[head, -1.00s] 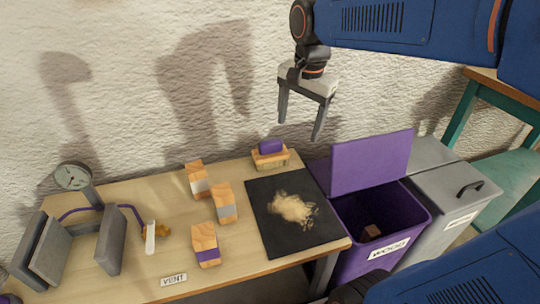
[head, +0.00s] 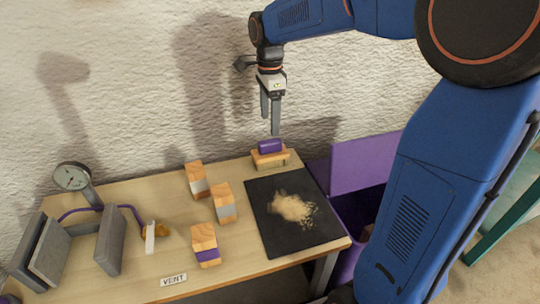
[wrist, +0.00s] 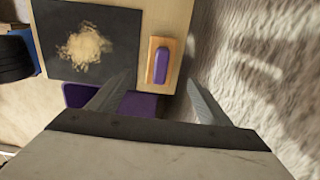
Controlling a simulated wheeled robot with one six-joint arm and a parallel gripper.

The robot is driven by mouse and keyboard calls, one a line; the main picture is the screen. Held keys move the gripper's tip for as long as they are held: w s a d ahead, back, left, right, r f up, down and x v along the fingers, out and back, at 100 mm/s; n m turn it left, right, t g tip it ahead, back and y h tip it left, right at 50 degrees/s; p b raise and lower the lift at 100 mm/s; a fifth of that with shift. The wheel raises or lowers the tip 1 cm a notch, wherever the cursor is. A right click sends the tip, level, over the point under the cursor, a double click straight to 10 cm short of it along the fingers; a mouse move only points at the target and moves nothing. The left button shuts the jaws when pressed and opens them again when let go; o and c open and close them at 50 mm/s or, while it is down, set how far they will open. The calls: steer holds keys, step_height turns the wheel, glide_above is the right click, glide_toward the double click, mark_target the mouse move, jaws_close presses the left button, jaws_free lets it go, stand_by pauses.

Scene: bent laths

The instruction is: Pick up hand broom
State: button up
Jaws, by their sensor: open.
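The hand broom (head: 270,155) has a purple grip on a light wooden block. It sits at the back right edge of the table, close to the wall. It also shows in the wrist view (wrist: 161,64), ahead of the fingers and between their lines. My gripper (head: 270,125) hangs above the broom, fingers pointing down. In the wrist view its two fingers (wrist: 160,100) are spread apart with nothing between them. The broom's underside is hidden.
A black mat (head: 265,225) with a pile of sawdust (head: 292,207) lies in front of the broom. Several wood blocks (head: 223,203) stand left of it. A purple bin (head: 350,225) is at the right, partly hidden by my arm. The textured wall (head: 130,100) is close behind.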

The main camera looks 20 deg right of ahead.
mark_target(270, 141)
step_height(270, 141, down, 12)
steer(key=shift+w+d+r, duration=0.1)
steer(key=shift+d+r, duration=0.05)
steer(key=shift+r, duration=0.05)
stand_by(0.4)
steer(key=shift+c, duration=0.4)
steer(key=c, duration=1.2)
steer(key=shift+r, duration=5.05)
steer(key=o, duration=0.3)
steer(key=shift+c, duration=0.2)
